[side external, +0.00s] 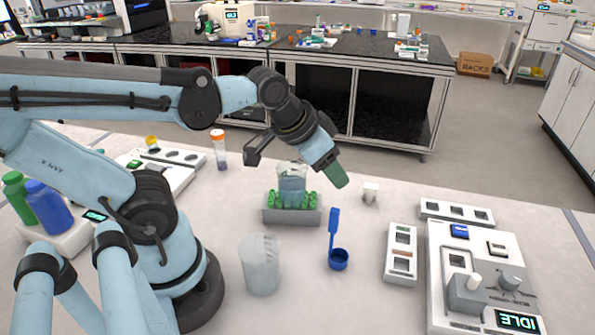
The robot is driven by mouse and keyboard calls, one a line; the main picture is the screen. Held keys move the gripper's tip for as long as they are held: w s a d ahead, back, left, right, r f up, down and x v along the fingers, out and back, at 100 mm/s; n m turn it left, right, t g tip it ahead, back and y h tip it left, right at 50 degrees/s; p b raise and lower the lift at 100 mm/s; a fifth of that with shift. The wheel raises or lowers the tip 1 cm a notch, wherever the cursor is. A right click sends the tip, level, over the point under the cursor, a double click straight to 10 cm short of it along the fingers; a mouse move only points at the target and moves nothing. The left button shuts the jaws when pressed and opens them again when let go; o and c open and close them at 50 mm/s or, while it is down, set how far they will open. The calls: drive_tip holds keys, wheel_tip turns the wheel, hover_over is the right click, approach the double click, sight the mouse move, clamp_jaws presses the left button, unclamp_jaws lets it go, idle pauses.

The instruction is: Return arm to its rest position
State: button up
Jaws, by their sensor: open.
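My gripper (298,171) is at the end of my bent arm, pointing down over the middle of the bench. Its jaws are wide apart, with a dark finger at the left and a blue finger with a green tip at the right. A clear beaker with bluish contents (292,186) stands upright in a grey holder with green pegs (291,216). In this view the beaker shows below and between the fingers. I cannot tell how close they are to it, and no grip on it shows.
An orange-capped tube (219,150) is behind left, and a small white cup (370,192) is right. The device reading IDLE (480,280) and slotted trays (401,254) fill the right. Blue and green bottles (48,205) stand left.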

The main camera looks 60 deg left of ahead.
drive_tip(key=shift+s+d+f+n+t, duration=0.1)
drive_tip(key=shift+s+f+n+t, duration=0.2)
drive_tip(key=shift+s+f, duration=0.15)
